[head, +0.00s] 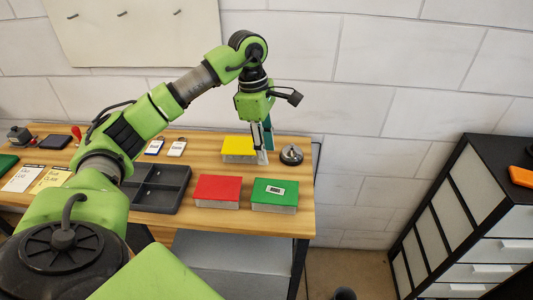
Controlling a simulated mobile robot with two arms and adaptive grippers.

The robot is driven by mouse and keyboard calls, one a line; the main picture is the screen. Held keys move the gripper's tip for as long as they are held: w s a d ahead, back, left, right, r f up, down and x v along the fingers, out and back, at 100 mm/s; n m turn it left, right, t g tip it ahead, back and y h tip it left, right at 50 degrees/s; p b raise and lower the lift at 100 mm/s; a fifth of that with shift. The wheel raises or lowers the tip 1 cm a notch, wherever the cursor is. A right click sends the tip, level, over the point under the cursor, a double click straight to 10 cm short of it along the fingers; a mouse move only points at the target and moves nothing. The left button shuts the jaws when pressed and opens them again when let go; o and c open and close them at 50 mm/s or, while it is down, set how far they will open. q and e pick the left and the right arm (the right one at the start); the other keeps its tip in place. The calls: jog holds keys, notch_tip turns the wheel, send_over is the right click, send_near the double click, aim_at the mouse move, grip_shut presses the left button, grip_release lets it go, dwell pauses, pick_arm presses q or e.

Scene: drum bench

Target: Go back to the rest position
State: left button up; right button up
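My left arm reaches in from the left over the wooden bench (212,151). Its gripper (264,150) points down beside the yellow-topped box (236,146), close to the box's right end. Pale and teal narrow parts show at the fingers, seen nearly edge-on. Whether the fingers are apart, or touch the yellow box, I cannot tell. My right gripper is out of view.
A red box (217,188), a green box (275,191) and a dark compartment tray (161,198) sit along the bench front. A round metal part (291,154) stands right of my gripper.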

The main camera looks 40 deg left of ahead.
pick_arm(q)
notch_tip(320, 180, up, 5)
jog(key=p, duration=0.3)
jog(key=shift+f, duration=0.2)
dwell(0.9)
